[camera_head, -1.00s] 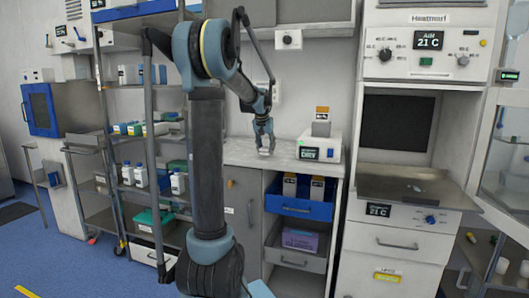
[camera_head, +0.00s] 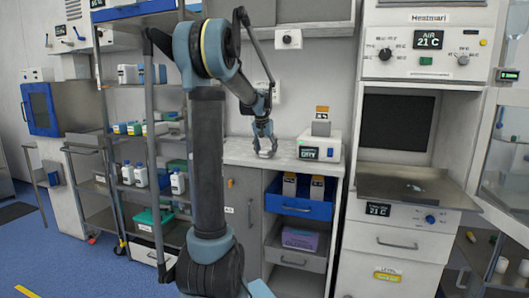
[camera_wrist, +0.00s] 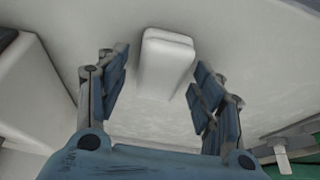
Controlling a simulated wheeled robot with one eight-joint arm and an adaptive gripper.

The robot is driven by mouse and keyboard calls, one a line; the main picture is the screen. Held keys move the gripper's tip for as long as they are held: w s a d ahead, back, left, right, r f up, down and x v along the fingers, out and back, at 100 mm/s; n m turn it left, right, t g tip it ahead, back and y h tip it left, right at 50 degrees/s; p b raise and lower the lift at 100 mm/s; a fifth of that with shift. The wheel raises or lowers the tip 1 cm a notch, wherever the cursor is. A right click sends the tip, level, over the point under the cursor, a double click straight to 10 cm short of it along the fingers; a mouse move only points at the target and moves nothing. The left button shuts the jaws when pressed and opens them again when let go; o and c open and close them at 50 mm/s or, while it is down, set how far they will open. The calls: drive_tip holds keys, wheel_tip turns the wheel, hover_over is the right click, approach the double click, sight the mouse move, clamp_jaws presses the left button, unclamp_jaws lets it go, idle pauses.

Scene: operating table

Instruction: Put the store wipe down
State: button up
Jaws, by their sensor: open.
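The wipe appears as a small white block with rounded edges (camera_wrist: 167,60) in the wrist view. It rests on the pale counter top (camera_wrist: 225,45), just beyond and between the fingertips. My gripper (camera_wrist: 158,82) is open, with a gap showing between the block and each finger. In the head view my gripper (camera_head: 266,147) is low over the counter (camera_head: 235,152), fingers pointing down. The wipe is too small there to make out clearly.
A white device with a lit display (camera_head: 318,148) stands on the counter just right of my gripper. Below it are a blue open drawer (camera_head: 298,205) and a grey one. Shelves with bottles (camera_head: 140,175) stand at left. A tall cabinet with a metal tray (camera_head: 410,190) is at right.

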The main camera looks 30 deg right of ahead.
drive_tip(key=v, duration=1.2)
drive_tip(key=s+a+f+n+y, duration=0.1)
drive_tip(key=a+f, duration=0.1)
drive_tip(key=a, duration=0.5)
drive_tip(key=s+a+f+n, duration=0.1)
drive_tip(key=s+a+f, duration=0.1)
drive_tip(key=a, duration=0.4)
drive_tip(key=s+a+f+n, duration=0.1)
drive_tip(key=s+a+f, duration=0.1)
drive_tip(key=a, duration=0.3)
drive_tip(key=s+a+f+n+y, duration=0.1)
drive_tip(key=s+a+f, duration=0.1)
drive_tip(key=s+a, duration=0.15)
drive_tip(key=s+a+f+n, duration=0.1)
drive_tip(key=a+f, duration=0.2)
drive_tip(key=a, duration=0.3)
drive_tip(key=s+a+f+n, duration=0.2)
drive_tip(key=s+a+f, duration=0.5)
drive_tip(key=s+f, duration=0.2)
drive_tip(key=s+a+f+n+y, duration=0.1)
drive_tip(key=s+a+f+n, duration=0.2)
drive_tip(key=s+a+f, duration=0.3)
drive_tip(key=s+f, duration=0.3)
drive_tip(key=shift+a+g+y, duration=0.3)
drive_tip(key=shift+a+g, duration=0.05)
drive_tip(key=shift+g, duration=0.05)
